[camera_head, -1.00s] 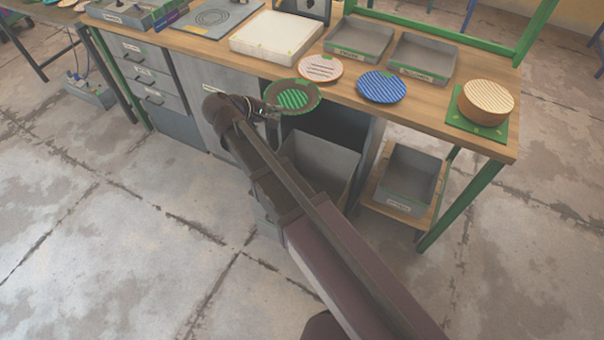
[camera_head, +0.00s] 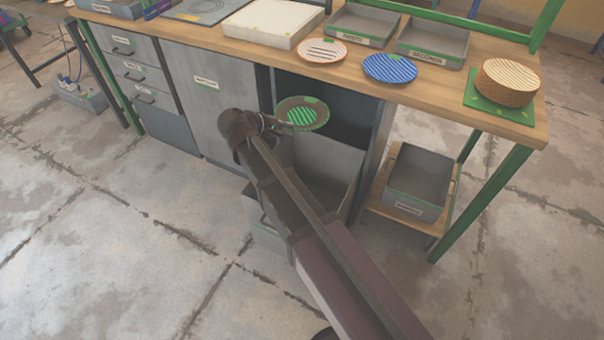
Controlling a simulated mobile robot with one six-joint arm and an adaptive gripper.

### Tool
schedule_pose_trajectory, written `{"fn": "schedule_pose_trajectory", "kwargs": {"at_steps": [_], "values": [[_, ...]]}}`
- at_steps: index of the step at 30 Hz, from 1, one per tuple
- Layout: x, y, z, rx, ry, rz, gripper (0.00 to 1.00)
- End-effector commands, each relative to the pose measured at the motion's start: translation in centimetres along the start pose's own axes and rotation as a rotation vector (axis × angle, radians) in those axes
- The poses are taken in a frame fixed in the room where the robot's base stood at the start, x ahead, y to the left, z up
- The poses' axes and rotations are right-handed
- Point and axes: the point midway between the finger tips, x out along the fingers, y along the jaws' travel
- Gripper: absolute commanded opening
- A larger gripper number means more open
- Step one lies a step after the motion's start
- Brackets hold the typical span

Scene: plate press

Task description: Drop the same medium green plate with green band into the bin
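The green plate with a green band (camera_head: 302,113) has a striped middle and hangs in the air in front of the workbench. My gripper (camera_head: 277,121) is at the plate's left edge and appears shut on its rim; the fingertips are small and partly hidden. Below the plate is an open grey pull-out bin (camera_head: 345,195) under the bench. The plate is above the bin's back part, apart from it. My arm hides part of the bin's left side. A smaller grey bin (camera_head: 419,183) stands on a low wooden shelf to the right.
On the bench (camera_head: 440,95) lie an orange-rimmed white plate (camera_head: 322,50) and a blue striped plate (camera_head: 389,68). Two grey trays stand behind. The bench's front edge is close behind the held plate.

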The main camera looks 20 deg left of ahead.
Motion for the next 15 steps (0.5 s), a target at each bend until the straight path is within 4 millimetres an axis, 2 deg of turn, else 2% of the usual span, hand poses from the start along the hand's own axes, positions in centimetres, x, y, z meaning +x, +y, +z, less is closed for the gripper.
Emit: {"fn": "schedule_pose_trajectory", "kwargs": {"at_steps": [1, 15], "values": [[1.2, -1.3, -0.4, 0.000, -0.001, 0.000, 0.00], [7.0, -6.5, -1.9, 0.001, 0.001, 0.000, 0.00]]}}
